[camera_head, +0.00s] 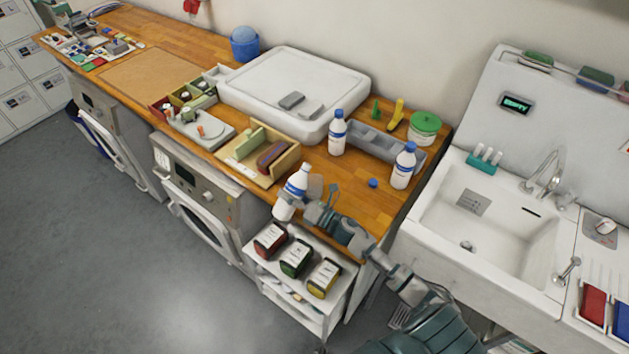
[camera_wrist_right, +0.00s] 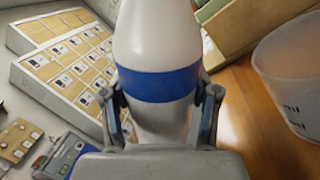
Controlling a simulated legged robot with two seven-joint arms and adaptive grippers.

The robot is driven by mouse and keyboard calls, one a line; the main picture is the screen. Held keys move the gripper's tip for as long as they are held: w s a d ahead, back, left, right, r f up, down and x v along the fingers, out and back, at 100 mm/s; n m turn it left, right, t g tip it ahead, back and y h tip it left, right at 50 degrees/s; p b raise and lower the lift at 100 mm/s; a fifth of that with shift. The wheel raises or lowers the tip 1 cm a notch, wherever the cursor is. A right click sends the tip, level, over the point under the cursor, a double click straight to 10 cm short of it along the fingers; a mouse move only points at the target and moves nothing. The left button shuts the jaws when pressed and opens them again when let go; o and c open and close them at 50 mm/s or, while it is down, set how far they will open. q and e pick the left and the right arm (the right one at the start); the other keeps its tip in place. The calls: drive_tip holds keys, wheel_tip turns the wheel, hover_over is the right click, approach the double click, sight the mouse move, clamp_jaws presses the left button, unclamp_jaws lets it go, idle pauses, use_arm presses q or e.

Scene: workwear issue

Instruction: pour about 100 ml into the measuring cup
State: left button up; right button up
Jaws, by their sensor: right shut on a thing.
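My right gripper (camera_head: 294,198) is shut on a white bottle with a blue band (camera_head: 287,210), at the front edge of the wooden counter. The bottle leans slightly in the head view, and its top shows no blue cap. In the right wrist view both fingers (camera_wrist_right: 165,105) clasp the bottle (camera_wrist_right: 158,40) around and below its band; its top is out of frame. A translucent measuring cup (camera_wrist_right: 290,85) with ml marks stands to the right, apart from the bottle. In the head view the cup (camera_head: 315,185) is partly hidden by my gripper. Its fill level cannot be told. My left gripper is not in view.
Two blue-capped bottles (camera_head: 338,133) (camera_head: 403,167) stand farther back. A small blue cap (camera_head: 373,183) lies on the counter (camera_head: 350,200). A wooden tray (camera_head: 262,152) is left of the cup. A white cart (camera_head: 262,262) with several dark boxes stands below; a sink (camera_head: 490,225) is right.

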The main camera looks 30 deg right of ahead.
drive_tip(key=shift+a+m, duration=0.1)
drive_tip(key=shift+m, duration=0.3)
drive_tip(key=shift+s+a+r+m+t+h+p, duration=0.1)
drive_tip(key=shift+a+r+m+t+h+p, duration=0.2)
drive_tip(key=shift+r+m+p, duration=0.4)
drive_tip(key=shift+s+a+r+m+p, duration=0.15)
drive_tip(key=shift+a+m+p, duration=0.1)
drive_tip(key=shift+m, duration=0.5)
drive_tip(key=shift+a+r+m+p, duration=0.1)
drive_tip(key=shift+a+m+p, duration=0.15)
drive_tip(key=shift+m, duration=0.5)
drive_tip(key=shift+f+m+t+h+b, duration=0.3)
drive_tip(key=shift+f+m+h+b, duration=0.1)
drive_tip(key=shift+f+m, duration=0.1)
drive_tip(key=shift+a+f+m, duration=0.1)
drive_tip(key=shift+f+m, duration=0.15)
drive_tip(key=shift+m, duration=0.35)
drive_tip(key=shift+r+h, duration=0.1)
drive_tip(key=shift+h, duration=0.2)
drive_tip(key=shift+d+m+t, duration=0.3)
drive_tip(key=shift+m, duration=0.7)
drive_tip(key=shift+r+m+h+p, duration=0.4)
drive_tip(key=shift+m+p, duration=0.1)
drive_tip(key=shift+p, duration=0.15)
drive_tip(key=shift+a+r+m, duration=0.15)
drive_tip(key=shift+a+m, duration=0.15)
drive_tip(key=shift+a, duration=0.2)
